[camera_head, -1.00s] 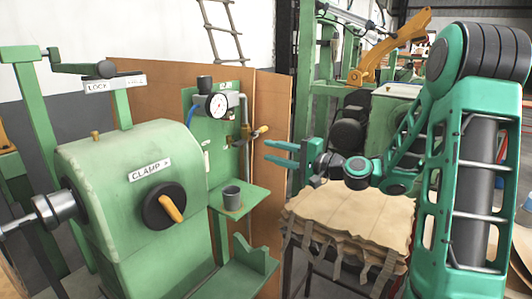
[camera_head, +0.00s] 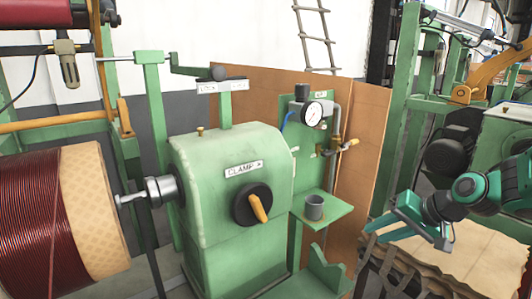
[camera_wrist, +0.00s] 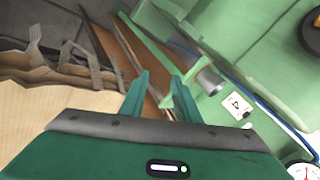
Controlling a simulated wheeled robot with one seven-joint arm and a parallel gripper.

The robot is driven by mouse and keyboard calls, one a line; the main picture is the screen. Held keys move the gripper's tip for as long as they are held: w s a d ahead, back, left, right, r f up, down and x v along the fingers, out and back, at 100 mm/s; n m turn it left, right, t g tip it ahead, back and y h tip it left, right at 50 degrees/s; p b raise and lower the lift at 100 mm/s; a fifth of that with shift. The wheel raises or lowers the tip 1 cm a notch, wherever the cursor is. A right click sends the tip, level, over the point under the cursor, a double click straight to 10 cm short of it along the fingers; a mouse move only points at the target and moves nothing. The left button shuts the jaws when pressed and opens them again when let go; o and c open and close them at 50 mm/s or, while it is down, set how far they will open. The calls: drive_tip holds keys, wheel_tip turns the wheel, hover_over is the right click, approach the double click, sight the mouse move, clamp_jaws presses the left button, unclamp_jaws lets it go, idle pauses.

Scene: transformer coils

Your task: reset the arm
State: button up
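My gripper (camera_head: 388,228) is at the right of the head view, teal, above the near-left edge of a stack of brown sheets. In the wrist view its two fingers (camera_wrist: 160,92) stand apart with a gap between them and nothing held. The green winding machine (camera_head: 235,180) with a "CLAMP" label stands to the left of the gripper, apart from it. Its black knob with a yellow handle (camera_head: 258,207) shows on the front. Most of my arm lies beyond the right edge of the head view.
A grey cup (camera_head: 314,207) sits on a small green shelf (camera_head: 335,218) between machine and gripper. A pressure gauge (camera_head: 314,113) is on the panel above. The sheet stack (camera_head: 470,255) lies below my gripper. A large copper-wound coil (camera_head: 50,220) fills the left.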

drive_tip(key=s+d+g+h, duration=0.2)
drive_tip(key=s+d, duration=0.3)
drive_tip(key=s, duration=0.9)
drive_tip(key=s+d+m+g+h, duration=0.1)
drive_tip(key=s+d+g, duration=0.3)
drive_tip(key=s, duration=1)
drive_tip(key=shift+d+g+h, duration=0.3)
drive_tip(key=shift+d+h, duration=0.4)
drive_tip(key=shift+h, duration=0.1)
drive_tip(key=shift+w+r, duration=0.1)
drive_tip(key=shift+w+f, duration=0.25)
drive_tip(key=shift+w, duration=0.35)
drive_tip(key=shift+o, duration=0.7)
